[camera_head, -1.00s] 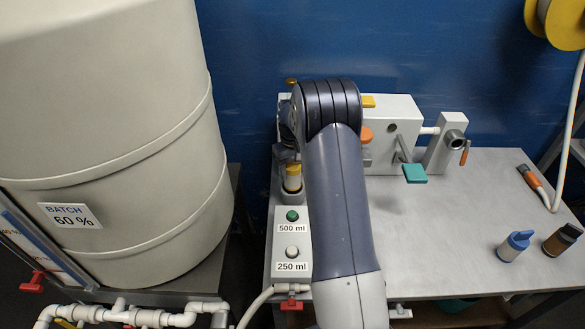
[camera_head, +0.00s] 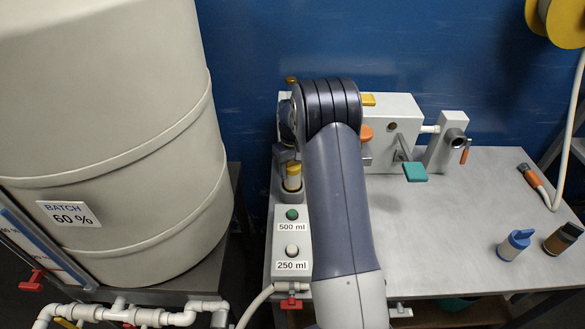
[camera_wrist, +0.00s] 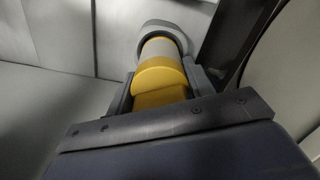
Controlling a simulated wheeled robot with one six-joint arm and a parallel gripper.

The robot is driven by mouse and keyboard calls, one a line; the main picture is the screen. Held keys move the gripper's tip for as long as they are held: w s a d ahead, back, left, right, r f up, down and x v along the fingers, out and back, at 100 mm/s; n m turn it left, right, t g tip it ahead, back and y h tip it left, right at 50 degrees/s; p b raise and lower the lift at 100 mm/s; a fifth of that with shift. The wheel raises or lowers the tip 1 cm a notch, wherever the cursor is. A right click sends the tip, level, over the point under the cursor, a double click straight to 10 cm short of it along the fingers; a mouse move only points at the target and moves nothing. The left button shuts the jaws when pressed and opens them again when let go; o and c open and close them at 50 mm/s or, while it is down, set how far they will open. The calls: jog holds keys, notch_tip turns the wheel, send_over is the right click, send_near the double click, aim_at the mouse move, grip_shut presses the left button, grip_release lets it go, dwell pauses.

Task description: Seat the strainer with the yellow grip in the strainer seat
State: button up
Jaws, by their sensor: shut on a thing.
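The strainer's yellow grip (camera_wrist: 158,77) is between the two fingers of my gripper (camera_wrist: 163,84), which is shut on it in the wrist view. Its pale cylindrical body (camera_wrist: 159,47) extends beyond the grip into a grey rounded seat (camera_wrist: 183,36). How deep the body sits in the seat is hidden. In the head view the yellow grip (camera_head: 293,175) shows just left of my arm, above the grey collar of the seat (camera_head: 291,193). My gripper is mostly hidden behind my arm there.
A grey panel with a green 500 ml button (camera_head: 292,214) and a white 250 ml button (camera_head: 292,251) lies in front. A large tank (camera_head: 110,120) stands left. The bench middle (camera_head: 450,220) is clear.

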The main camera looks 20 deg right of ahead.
aim_at(293, 181)
jog(key=shift+f+b, duration=1.85)
jog(key=shift+f, duration=0.7)
dwell(3.2)
jog(key=o, duration=1.2)
jog(key=shift+s, duration=0.15)
jog(key=shift+c, duration=0.2)
jog(key=shift+f, duration=0.1)
notch_tip(293, 181, up, 11)
jog(key=shift+d+r, duration=0.15)
